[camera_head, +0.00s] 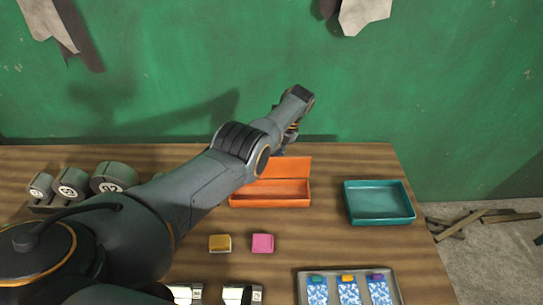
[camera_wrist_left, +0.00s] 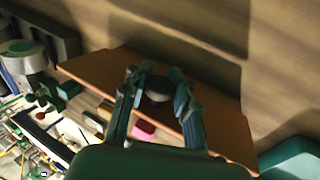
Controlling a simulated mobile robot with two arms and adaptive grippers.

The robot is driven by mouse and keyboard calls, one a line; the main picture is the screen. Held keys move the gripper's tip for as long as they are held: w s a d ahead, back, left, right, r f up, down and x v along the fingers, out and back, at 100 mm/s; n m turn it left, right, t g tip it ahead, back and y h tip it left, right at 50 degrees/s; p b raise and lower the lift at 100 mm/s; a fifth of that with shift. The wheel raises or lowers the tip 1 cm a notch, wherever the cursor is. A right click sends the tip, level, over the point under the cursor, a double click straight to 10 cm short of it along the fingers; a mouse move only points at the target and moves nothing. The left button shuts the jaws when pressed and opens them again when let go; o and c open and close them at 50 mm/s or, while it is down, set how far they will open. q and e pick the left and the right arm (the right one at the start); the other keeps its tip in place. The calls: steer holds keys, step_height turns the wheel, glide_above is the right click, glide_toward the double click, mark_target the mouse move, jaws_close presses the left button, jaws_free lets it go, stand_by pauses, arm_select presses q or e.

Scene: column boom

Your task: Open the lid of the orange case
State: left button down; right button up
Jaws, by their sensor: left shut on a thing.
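The orange case (camera_head: 270,194) stands on the table, its inside visible and seemingly empty. Its lid (camera_head: 297,167) is raised along the case's back edge; my left arm covers part of it. In the left wrist view the lid (camera_wrist_left: 222,122) is a tilted orange-brown panel. My left gripper (camera_head: 289,143) is at the raised lid. In the wrist view its fingers (camera_wrist_left: 158,82) are on either side of a small grey rounded piece at the lid, shut on it. My right gripper is not in view.
A teal tray (camera_head: 379,204) is right of the case. A yellow block (camera_head: 220,243) and a pink block (camera_head: 263,243) lie in front. A grey tray (camera_head: 303,290) with patterned cards is at the front. Dark numbered round things (camera_head: 71,184) stand left. A green wall (camera_head: 440,80) rises behind.

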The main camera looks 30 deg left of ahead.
arm_select(q)
steer(key=shift+w+a+r, duration=0.1)
steer(key=shift+w+r, duration=0.05)
steer(key=shift+w, duration=0.2)
stand_by(0.3)
steer(key=c, duration=1.1)
jaws_free()
steer(key=shift+o, duration=0.2)
step_height(320, 180, up, 10)
